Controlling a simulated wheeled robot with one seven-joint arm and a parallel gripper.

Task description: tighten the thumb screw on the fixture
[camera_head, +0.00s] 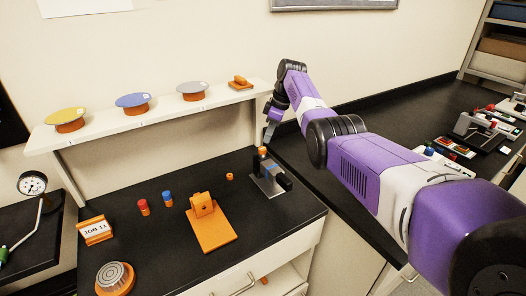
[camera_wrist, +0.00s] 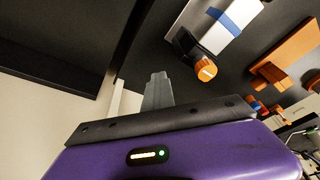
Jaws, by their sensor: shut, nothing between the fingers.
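The fixture is a small grey metal plate (camera_head: 268,184) with a dark upright and a dark block, at the right end of the black bench. An orange knob (camera_head: 262,151), which looks like the thumb screw, tops it. In the wrist view the orange knob (camera_wrist: 205,70) has a pale mark on its end and sits on a dark stem, beside a pale plate with a blue band (camera_wrist: 238,14). My gripper (camera_head: 268,137) points down just above the knob in the head view. In the wrist view its shut, empty fingers (camera_wrist: 158,78) are left of the knob, apart from it.
An orange bracket on a base (camera_head: 208,232) stands left of the fixture, with a small orange ring (camera_head: 229,176) between and behind. Red and blue capped pieces (camera_head: 143,206), a job sign (camera_head: 95,230) and a round knurled part (camera_head: 115,277) are farther left. A white shelf (camera_head: 150,118) overhangs behind.

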